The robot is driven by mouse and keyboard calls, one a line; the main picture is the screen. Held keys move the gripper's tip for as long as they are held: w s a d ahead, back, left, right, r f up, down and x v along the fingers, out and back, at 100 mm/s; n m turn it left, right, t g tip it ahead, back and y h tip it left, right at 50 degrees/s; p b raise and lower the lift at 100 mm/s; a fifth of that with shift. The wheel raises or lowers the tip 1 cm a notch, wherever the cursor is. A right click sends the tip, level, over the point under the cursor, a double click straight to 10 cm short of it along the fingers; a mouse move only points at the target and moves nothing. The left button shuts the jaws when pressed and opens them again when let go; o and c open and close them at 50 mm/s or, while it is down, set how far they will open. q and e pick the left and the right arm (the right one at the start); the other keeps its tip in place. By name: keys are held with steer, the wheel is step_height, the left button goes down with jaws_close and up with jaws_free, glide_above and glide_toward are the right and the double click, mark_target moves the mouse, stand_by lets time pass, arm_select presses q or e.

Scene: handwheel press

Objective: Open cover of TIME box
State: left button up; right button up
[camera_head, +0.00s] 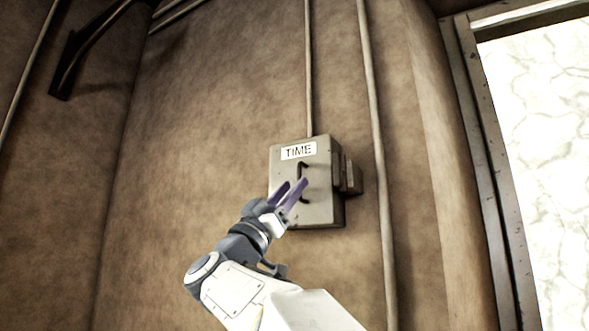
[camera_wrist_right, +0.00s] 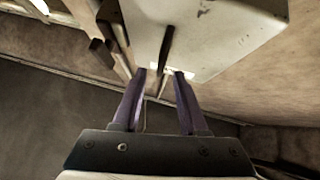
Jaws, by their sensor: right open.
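The grey TIME box (camera_head: 320,211) hangs on the brown wall, its cover closed, with a white TIME label (camera_head: 298,151) near the top. A dark bar handle (camera_head: 303,166) stands on the cover, partly hidden by my fingers. My right gripper (camera_head: 296,184) is open in front of the cover, its purple fingers pointing up at the handle. In the right wrist view the box cover (camera_wrist_right: 215,35) fills the top, and the handle (camera_wrist_right: 167,48) shows between and just beyond the open fingertips (camera_wrist_right: 165,73). Contact with the handle cannot be told. My left gripper is not in view.
A small block (camera_head: 352,176) juts from the box's right side. A thin pipe (camera_head: 309,70) runs up from the box, and another pipe (camera_head: 378,160) runs along the wall to its right. A bright framed opening (camera_head: 540,150) is at far right. The wall left of the box is clear.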

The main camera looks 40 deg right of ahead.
mark_target(299, 178)
steer(key=p+x, duration=0.2)
steer(key=x, duration=0.2)
steer(key=shift+w+d+r, duration=0.1)
steer(key=shift+d+r, duration=0.05)
jaws_close()
stand_by(1.3)
